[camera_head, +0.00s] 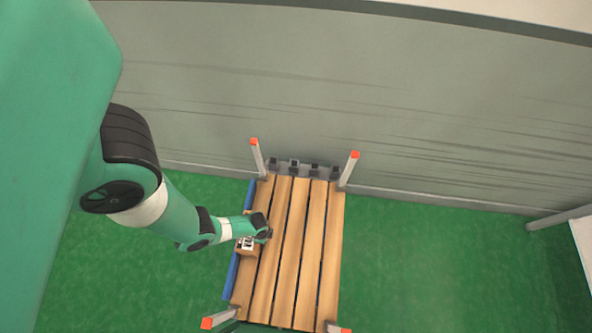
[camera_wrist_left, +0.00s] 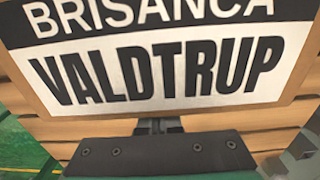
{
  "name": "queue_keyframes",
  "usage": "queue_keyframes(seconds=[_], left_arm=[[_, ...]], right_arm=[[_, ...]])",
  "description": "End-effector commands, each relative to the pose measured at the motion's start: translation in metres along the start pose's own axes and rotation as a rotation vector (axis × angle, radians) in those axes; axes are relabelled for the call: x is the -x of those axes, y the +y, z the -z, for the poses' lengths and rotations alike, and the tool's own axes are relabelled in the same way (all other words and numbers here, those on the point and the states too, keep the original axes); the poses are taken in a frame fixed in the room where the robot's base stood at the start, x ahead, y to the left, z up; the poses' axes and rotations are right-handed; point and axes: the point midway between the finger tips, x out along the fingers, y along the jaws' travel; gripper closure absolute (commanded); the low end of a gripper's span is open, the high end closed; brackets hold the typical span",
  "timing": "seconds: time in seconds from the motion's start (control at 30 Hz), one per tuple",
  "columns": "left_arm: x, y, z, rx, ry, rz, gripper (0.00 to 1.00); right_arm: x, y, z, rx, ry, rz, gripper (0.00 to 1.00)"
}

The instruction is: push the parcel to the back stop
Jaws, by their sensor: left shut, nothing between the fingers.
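The parcel (camera_head: 246,248) is a small brown box with a black-and-white label, on the left side of the wooden slatted platform (camera_head: 303,255). Its large label (camera_wrist_left: 160,55), reading "BRISANCA VALDTRUP", fills much of the left wrist view. My left gripper (camera_head: 266,234) is shut and empty, at the parcel by the platform's left side. Its fingers (camera_wrist_left: 158,126) show below the label in the wrist view; I cannot tell whether they touch the box. The likely back stop (camera_head: 304,169), a grey bar with several dark blocks, is at the platform's far end. My right gripper is not in view.
A blue rail (camera_head: 231,277) runs along the platform's left edge. Grey posts with red-orange tops, such as the far right post (camera_head: 349,170), stand at the corners. Slats between the parcel and the far end look clear. Green floor (camera_head: 440,265) surrounds the platform; a grey wall (camera_head: 380,110) stands behind.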

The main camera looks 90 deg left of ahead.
Motion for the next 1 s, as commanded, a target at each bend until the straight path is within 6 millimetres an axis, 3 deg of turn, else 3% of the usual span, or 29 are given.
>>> queue_keyframes(seconds=[0.1,0.2,0.3,0.5,1.0], left_arm=[[-0.001,-0.002,0.017,0.005,0.005,0.004,1.00],[0.038,-0.002,0.016,0.015,0.004,0.003,1.00],[0.064,-0.002,0.016,0.016,0.005,0.004,1.00],[0.096,-0.002,0.017,0.015,0.006,0.004,1.00],[0.101,-0.002,0.017,0.015,0.005,0.004,1.00]], right_arm=[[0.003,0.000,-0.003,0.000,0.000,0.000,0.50],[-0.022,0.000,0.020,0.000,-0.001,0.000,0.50],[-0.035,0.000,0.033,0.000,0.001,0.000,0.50],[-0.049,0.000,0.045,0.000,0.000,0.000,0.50],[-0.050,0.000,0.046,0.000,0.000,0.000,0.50]])
